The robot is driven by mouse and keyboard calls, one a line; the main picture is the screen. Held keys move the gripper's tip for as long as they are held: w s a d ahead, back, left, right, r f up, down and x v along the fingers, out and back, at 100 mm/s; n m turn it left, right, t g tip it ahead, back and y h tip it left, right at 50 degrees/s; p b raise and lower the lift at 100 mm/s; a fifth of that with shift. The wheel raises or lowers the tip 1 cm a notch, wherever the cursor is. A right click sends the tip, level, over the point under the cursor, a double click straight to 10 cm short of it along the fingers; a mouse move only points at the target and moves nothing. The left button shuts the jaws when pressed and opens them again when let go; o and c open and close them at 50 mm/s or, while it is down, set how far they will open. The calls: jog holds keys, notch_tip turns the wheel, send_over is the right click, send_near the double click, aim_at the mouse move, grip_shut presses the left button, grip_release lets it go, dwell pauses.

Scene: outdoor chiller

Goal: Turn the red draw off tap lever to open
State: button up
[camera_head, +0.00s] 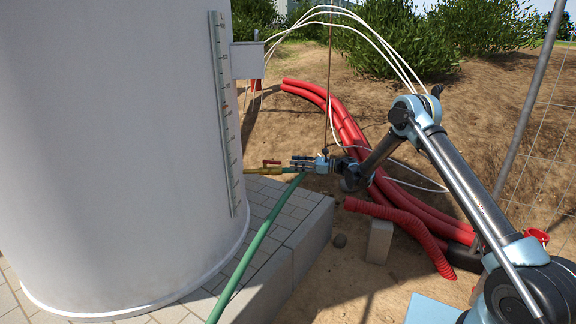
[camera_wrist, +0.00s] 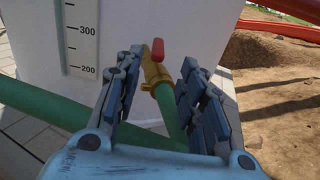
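The red tap lever (camera_head: 271,162) sits on top of the brass draw-off tap (camera_head: 260,170), which sticks out to the right from the white tank. In the wrist view the lever (camera_wrist: 157,50) stands beyond my fingertips, between them in the picture, with the brass tap body (camera_wrist: 154,75) below it. My gripper (camera_head: 293,162) is just right of the lever, pointing left at it. In the wrist view my gripper (camera_wrist: 162,64) is open, its two fingers spread apart with nothing between them. It looks apart from the lever; the exact gap is hard to tell.
A green hose (camera_head: 253,246) runs from the tap down across the paved slab (camera_head: 282,204) under my gripper. The white tank (camera_head: 115,150) carries a level scale (camera_head: 226,115). Red corrugated pipes (camera_head: 345,125) and a concrete block (camera_head: 380,241) lie on the dirt to the right.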

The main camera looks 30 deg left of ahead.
jog(key=shift+v, duration=0.8)
jog(key=shift+c, duration=0.3)
